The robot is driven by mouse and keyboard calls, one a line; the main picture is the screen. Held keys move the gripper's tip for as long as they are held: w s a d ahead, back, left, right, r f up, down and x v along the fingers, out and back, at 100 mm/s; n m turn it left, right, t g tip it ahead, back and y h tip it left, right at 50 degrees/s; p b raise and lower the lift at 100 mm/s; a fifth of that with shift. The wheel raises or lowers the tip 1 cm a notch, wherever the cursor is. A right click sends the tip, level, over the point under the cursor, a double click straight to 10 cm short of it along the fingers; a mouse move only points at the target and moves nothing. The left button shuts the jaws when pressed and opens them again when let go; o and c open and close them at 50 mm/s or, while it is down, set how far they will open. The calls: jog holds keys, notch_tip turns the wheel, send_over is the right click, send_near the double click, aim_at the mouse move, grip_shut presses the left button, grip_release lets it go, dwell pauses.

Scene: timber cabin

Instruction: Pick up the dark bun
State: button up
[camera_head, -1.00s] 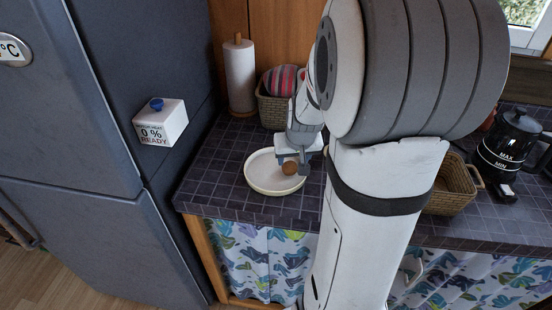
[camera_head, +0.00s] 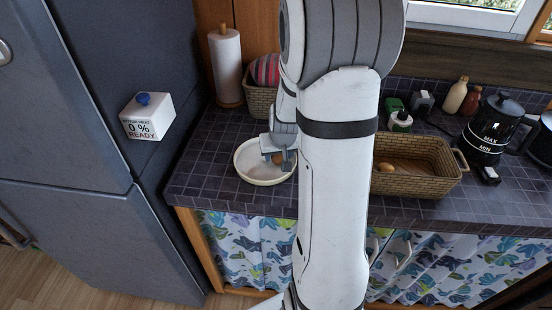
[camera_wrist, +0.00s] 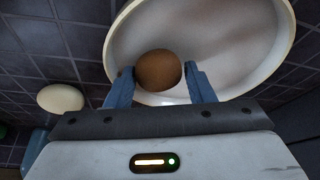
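The dark bun (camera_wrist: 158,70) is a round brown ball over the cream dish (camera_wrist: 232,93) in the wrist view. My gripper (camera_wrist: 159,72) has one blue finger on each side of it, both appearing to touch it, so it looks shut on the bun. In the head view the bun (camera_head: 277,158) shows between the fingers of my gripper (camera_head: 278,160), at the right of the dish (camera_head: 243,168). I cannot tell whether the bun is clear of the dish.
A pale oval thing (camera_wrist: 61,97) lies on the dark tiles beside the dish. A wicker basket (camera_head: 425,188) stands right of my arm, with a kettle (camera_head: 487,130) beyond it. A paper towel roll (camera_head: 227,70) and another basket (camera_head: 259,104) stand behind the dish. The fridge (camera_head: 70,130) is at left.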

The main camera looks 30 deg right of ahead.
jog(key=c, duration=0.6)
